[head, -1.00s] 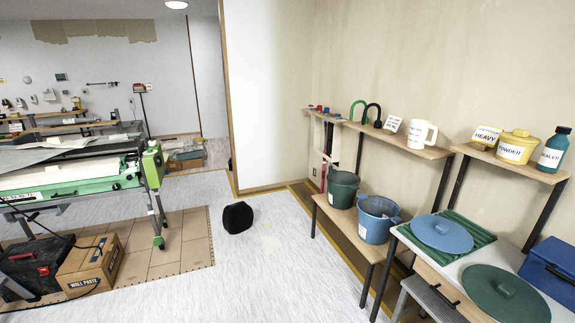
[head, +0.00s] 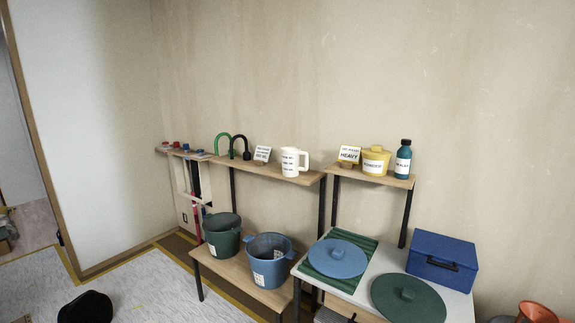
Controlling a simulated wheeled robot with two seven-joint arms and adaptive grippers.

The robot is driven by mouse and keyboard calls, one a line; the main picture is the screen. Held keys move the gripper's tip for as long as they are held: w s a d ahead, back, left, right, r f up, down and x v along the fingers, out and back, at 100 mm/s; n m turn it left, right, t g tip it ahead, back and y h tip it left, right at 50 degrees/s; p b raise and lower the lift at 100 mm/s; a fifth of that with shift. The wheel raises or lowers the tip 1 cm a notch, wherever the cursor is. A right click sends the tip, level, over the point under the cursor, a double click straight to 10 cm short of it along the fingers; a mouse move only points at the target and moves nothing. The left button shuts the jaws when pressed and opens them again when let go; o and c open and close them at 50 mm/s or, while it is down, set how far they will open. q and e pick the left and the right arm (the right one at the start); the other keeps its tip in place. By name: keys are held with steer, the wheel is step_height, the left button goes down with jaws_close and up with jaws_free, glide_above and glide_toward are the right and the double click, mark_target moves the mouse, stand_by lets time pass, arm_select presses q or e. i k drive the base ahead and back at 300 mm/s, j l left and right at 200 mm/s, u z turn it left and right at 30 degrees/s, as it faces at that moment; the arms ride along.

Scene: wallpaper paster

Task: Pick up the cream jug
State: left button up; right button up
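The cream jug (head: 290,162) stands upright on a wooden wall shelf (head: 250,167), near that shelf's right end. Its handle points right, and dark printing shows on its front. Neither of my grippers is in the head view, and nothing touches the jug.
A small sign (head: 262,153) and green and black hooked items stand left of the jug. A second shelf holds a yellow pot (head: 375,160) and a teal bottle (head: 403,158). Below are a green bucket (head: 222,235), a blue bucket (head: 269,262), lids and a blue box (head: 441,262).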

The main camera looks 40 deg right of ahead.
mark_target(290, 156)
steer(key=i+z, duration=0.25)
steer(key=i, duration=0.25)
steer(key=i+z, duration=0.2)
steer(key=i, duration=0.35)
steer(key=i+j+z, duration=0.25)
steer(key=i, duration=0.25)
